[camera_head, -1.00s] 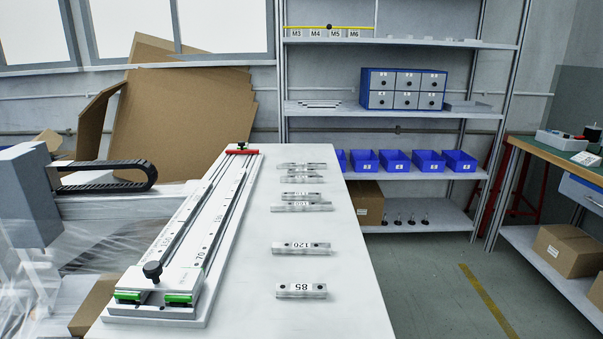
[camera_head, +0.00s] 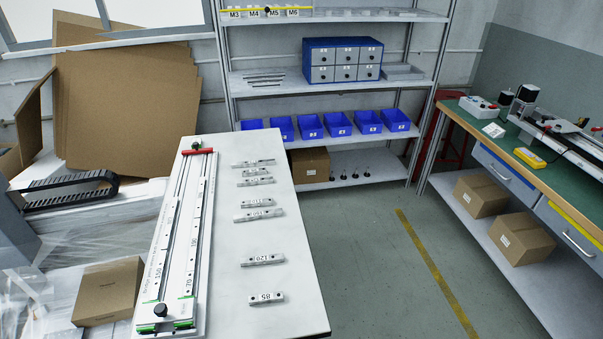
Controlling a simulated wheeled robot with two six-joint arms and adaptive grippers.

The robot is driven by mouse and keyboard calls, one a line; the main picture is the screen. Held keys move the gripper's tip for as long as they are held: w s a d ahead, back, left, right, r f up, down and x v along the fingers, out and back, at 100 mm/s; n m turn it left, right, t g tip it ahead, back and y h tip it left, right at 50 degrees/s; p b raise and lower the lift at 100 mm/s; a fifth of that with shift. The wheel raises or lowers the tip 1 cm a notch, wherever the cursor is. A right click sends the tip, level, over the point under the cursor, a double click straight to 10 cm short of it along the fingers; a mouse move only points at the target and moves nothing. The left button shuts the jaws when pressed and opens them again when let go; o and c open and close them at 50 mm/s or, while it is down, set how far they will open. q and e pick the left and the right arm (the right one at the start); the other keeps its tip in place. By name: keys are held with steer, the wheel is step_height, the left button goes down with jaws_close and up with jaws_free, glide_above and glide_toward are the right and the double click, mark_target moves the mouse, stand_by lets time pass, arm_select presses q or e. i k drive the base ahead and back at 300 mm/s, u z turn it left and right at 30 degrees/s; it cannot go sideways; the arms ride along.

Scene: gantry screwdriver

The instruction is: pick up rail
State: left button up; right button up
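Several short metal rails lie in a column on the right part of the white table. The nearest is the rail marked 85 (camera_head: 266,298). Behind it lies the rail marked 120 (camera_head: 262,260), and farther back is another rail (camera_head: 258,214) with a label too small to read. More rails (camera_head: 254,180) lie toward the far end. A long fixture (camera_head: 180,240) on the table's left side holds long rails marked 150, 190 and 70. Neither of my grippers is in view.
The white table (camera_head: 292,285) is clear around the short rails. A shelf rack (camera_head: 340,80) with blue bins (camera_head: 310,126) stands behind. A green-topped workbench (camera_head: 500,135) is at the right. Open floor (camera_head: 385,260) lies between. Cardboard boxes (camera_head: 108,290) sit at the left.

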mark_target(247, 172)
steer(key=z, duration=2.25)
steer(key=i, duration=2)
steer(key=u, duration=2.95)
steer(key=i, duration=3.5)
steer(key=u, duration=2.8)
